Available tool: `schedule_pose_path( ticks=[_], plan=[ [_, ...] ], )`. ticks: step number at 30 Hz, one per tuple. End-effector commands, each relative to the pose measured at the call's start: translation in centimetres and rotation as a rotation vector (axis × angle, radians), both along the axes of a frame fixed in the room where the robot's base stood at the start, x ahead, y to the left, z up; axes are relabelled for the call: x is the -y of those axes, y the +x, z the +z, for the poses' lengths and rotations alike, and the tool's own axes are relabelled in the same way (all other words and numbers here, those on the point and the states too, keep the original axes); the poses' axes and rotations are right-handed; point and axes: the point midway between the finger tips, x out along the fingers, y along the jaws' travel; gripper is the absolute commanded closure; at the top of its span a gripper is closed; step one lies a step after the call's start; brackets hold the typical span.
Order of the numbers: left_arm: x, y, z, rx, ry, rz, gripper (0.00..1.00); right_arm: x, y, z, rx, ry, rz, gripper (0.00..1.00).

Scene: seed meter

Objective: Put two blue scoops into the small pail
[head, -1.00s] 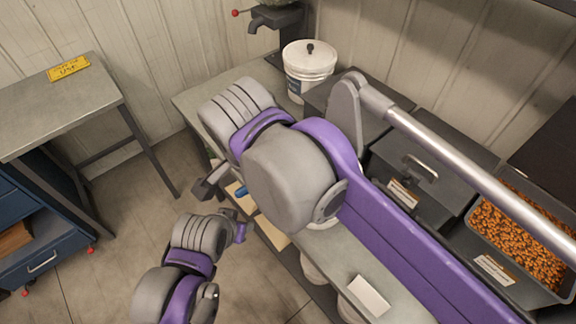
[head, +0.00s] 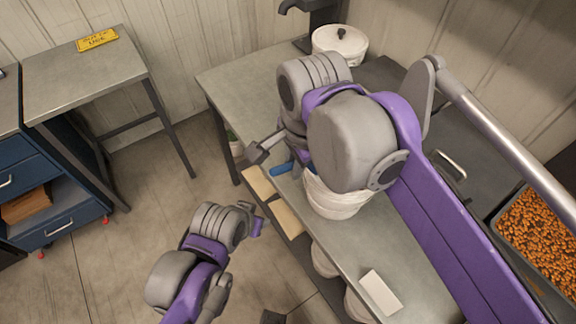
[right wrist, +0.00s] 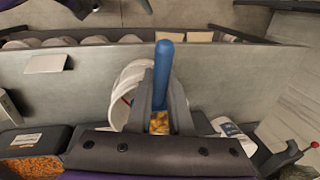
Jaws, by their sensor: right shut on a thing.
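My right gripper (right wrist: 160,105) is shut on the blue scoop (right wrist: 164,62), whose handle sticks up between the fingers. Yellow-orange grain shows between the fingers below the handle. The white pail (right wrist: 118,103) is just left of the fingers in the right wrist view, partly hidden by them. In the head view the pail (head: 338,206) stands on the grey bench, its top covered by my right arm. The blue handle (head: 281,169) shows left of it. I cannot tell whether the scoop is over the rim. My left arm is low in the head view; its fingers are unclear.
A lidded white bucket (head: 340,43) stands at the bench's back. A bin of orange grain (head: 538,230) is at the right, near a dark lidded bin. A white card (head: 381,292) lies on the bench. A side table with a yellow sign (head: 97,40) is at left.

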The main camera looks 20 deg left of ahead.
Motion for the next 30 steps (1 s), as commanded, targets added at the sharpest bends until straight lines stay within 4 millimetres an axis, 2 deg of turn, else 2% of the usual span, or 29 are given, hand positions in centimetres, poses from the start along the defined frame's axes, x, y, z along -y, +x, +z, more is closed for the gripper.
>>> schedule_pose_path(
  ticks=[12, 30],
  plan=[
    [0.0, 0.0, 0.1, 0.001, 0.000, 0.000, 0.50, 1.1, 1.4, 3.2, -0.246, 0.195, -0.006, 1.00],
    [0.0, 0.3, 0.7, 0.005, 0.000, 0.000, 0.50, 3.0, 4.0, 6.7, -0.527, 0.413, -0.003, 1.00]
  ],
)
